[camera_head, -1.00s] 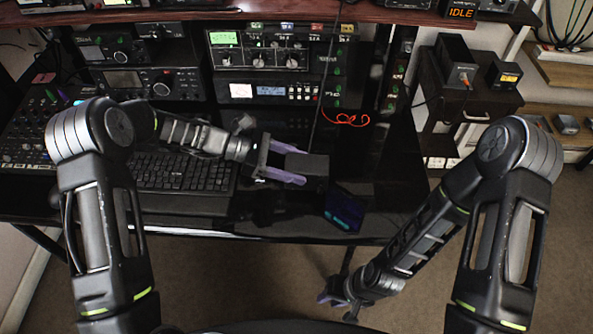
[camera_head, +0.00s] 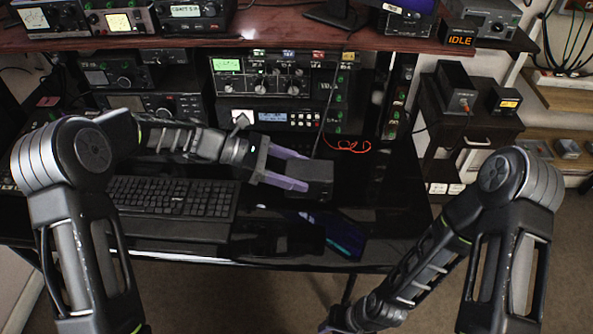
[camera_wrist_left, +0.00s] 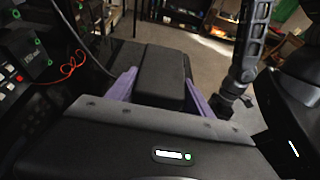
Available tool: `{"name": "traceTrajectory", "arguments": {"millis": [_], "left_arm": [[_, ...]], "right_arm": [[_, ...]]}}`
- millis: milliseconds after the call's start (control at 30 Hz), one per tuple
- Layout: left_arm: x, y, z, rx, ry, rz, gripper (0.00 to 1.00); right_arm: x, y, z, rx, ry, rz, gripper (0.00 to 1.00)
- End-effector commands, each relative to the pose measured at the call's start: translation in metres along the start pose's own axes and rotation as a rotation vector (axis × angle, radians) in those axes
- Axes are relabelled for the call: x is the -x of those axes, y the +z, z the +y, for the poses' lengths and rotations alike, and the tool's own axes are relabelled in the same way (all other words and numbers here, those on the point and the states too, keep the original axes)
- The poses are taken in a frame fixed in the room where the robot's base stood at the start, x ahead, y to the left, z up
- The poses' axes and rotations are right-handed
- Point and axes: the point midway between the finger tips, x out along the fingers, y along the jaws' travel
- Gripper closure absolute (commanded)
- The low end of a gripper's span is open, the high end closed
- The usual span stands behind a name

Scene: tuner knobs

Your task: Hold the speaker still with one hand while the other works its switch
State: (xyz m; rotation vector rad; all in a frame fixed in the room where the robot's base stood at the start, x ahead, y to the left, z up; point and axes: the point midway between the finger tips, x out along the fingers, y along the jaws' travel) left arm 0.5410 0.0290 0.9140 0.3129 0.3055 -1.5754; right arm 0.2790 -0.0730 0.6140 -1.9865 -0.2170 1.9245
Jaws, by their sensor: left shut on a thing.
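The speaker looks to be the small black box (camera_head: 312,180) over the glossy black desk, right of the keyboard. My left gripper (camera_head: 300,173) is shut on it, with one purple finger along each side. In the left wrist view the black box (camera_wrist_left: 160,82) fills the space between the purple fingers. No switch can be made out on it. I cannot tell whether it touches the desk. My right gripper (camera_head: 338,322) is low at the bottom edge, in front of the desk and apart from the box; its fingers are mostly hidden.
A black keyboard (camera_head: 172,196) lies left of the box. A dark flat panel with blue glowing marks (camera_head: 345,238) is near the desk's front edge. Radio units (camera_head: 262,78) stand behind, with a red cable (camera_head: 348,145) before them. The desk right of the box is clear.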

Motion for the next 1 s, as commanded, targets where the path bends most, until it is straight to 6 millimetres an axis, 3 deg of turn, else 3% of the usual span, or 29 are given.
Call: {"name": "traceTrajectory", "arguments": {"millis": [1000], "left_arm": [[-0.009,-0.021,0.0,-0.002,0.001,-0.002,0.76]], "right_arm": [[-0.013,0.0,0.005,0.0,0.0,0.001,0.73]]}}
